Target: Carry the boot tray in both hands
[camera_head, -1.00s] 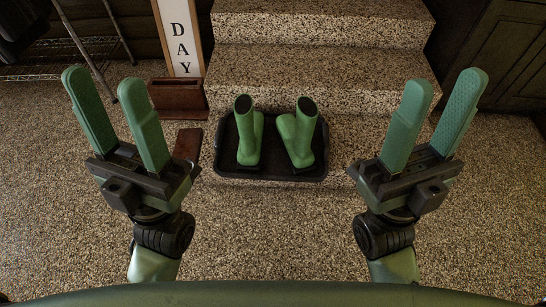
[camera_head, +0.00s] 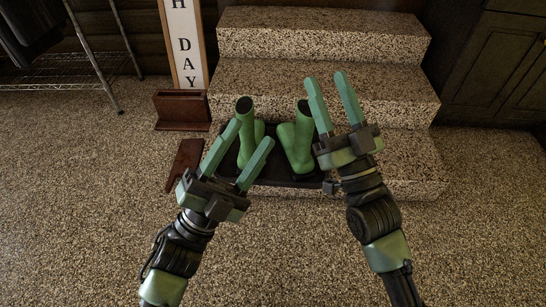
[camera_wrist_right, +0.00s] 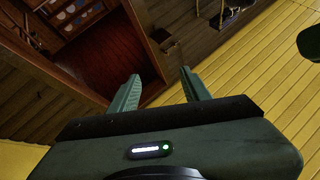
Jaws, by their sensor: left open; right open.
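The black boot tray (camera_head: 284,180) lies on the floor against the bottom stone step in the head view. Two green boots (camera_head: 245,135) (camera_head: 297,138) stand upright in it. My left gripper (camera_head: 250,143) is open, and its fingers cover the tray's left part in the picture. My right gripper (camera_head: 330,95) is open at the tray's right side, with its fingers pointing up toward the steps. Both grippers look empty. The tray's left end and right edge are largely hidden behind the grippers. In the right wrist view, the open fingers (camera_wrist_right: 160,88) show with nothing between them.
Speckled stone steps (camera_head: 325,80) rise behind the tray. A lettered sign (camera_head: 184,45) and a wire rack (camera_head: 75,68) stand further back. The floor in front is clear.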

